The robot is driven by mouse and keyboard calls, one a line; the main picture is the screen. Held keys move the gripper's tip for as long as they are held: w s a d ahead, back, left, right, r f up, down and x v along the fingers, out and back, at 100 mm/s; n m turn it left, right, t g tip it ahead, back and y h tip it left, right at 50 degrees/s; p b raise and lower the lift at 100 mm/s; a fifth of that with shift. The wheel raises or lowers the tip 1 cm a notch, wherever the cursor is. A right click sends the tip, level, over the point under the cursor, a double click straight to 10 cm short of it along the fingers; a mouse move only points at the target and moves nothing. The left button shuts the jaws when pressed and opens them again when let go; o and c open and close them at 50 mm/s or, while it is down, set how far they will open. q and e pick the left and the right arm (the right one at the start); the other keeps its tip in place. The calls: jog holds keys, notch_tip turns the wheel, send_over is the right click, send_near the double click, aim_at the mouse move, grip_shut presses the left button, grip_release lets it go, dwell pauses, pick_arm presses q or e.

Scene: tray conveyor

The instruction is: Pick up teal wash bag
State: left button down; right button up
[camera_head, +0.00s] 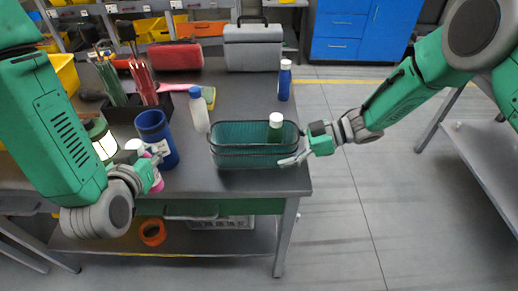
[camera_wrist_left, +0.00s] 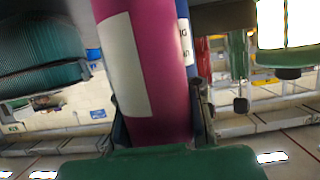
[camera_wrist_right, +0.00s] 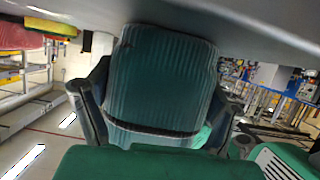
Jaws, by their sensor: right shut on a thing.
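The teal wash bag (camera_head: 238,158) is a ribbed, rounded open container near the front right edge of the grey table. A green bottle with a white cap (camera_head: 275,127) stands in it. My right gripper (camera_head: 302,148) is shut on the bag's right end. In the right wrist view the bag (camera_wrist_right: 160,80) fills the space between the fingers. My left gripper (camera_head: 158,165) is at the table's front, left of the bag. In the left wrist view its fingers flank a magenta bottle with a white label (camera_wrist_left: 165,70); whether they grip it is unclear.
A blue cup (camera_head: 157,138) stands behind my left gripper. A white bottle (camera_head: 198,110) is left of the bag, a blue bottle (camera_head: 285,80) behind it. A grey case (camera_head: 252,48) and red case (camera_head: 175,55) sit at the back. Open floor lies right.

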notch_tip(320, 180, up, 10)
jog(key=shift+a, duration=0.1)
pick_arm(q)
jog(key=shift+a, duration=0.1)
dwell(0.3)
jog(key=shift+r, duration=0.1)
jog(key=shift+r+p, duration=0.25)
jog(key=shift+p, duration=0.05)
pick_arm(e)
jog(key=shift+d, duration=0.2)
pick_arm(q)
jog(key=shift+f+b, duration=2.35)
pick_arm(e)
jog(key=shift+f, duration=4.55)
